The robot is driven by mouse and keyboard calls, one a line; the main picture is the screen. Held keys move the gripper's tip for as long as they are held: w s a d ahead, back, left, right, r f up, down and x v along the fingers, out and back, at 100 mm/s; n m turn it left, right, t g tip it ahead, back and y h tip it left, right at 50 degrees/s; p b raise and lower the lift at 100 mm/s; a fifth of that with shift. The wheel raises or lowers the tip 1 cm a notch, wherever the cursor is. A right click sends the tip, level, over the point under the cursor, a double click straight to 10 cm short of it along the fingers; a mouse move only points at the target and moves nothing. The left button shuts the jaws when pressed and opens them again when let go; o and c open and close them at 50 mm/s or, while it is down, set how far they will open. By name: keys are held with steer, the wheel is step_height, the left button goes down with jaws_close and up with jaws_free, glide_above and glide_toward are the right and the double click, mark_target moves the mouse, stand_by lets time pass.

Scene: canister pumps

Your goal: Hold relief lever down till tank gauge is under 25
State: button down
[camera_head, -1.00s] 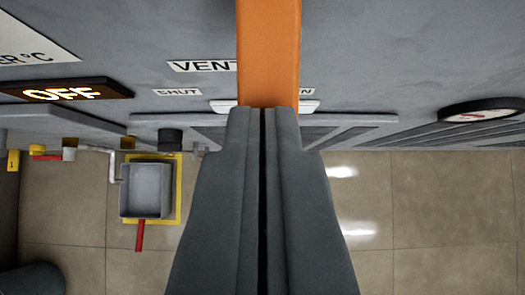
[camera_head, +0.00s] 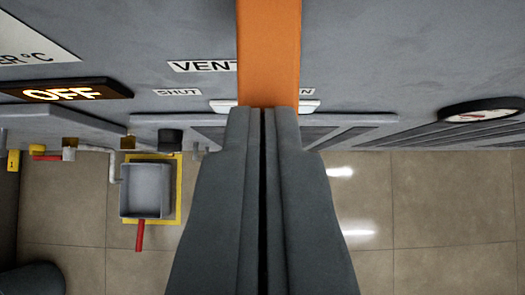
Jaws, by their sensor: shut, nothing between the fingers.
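The orange relief lever (camera_head: 269,52) runs down from the top of the picture in front of the grey panel. It covers part of the VENT label and of the label ending in N. My gripper (camera_head: 263,110) points up from the bottom, its two dark fingers pressed together and empty. The fingertips meet the lower end of the lever in the picture; I cannot tell whether they touch it. The round gauge (camera_head: 482,109) sits at the right with a white face and a red needle, seen at a steep slant. Its numbers cannot be read.
A lit OFF sign (camera_head: 63,92) is at the left, and a SHUT label (camera_head: 178,92) left of the lever. Below the panel are a grey box (camera_head: 146,190) with a red handle, pipes, and open tiled floor (camera_head: 440,215).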

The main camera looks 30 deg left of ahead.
steer(key=shift+r, duration=0.25)
stand_by(0.6)
steer(key=shift+r, duration=0.6)
steer(key=v, duration=1.3)
steer(key=shift+w+a+r, duration=0.15)
steer(key=shift+w+r, duration=0.05)
steer(key=shift+r, duration=0.1)
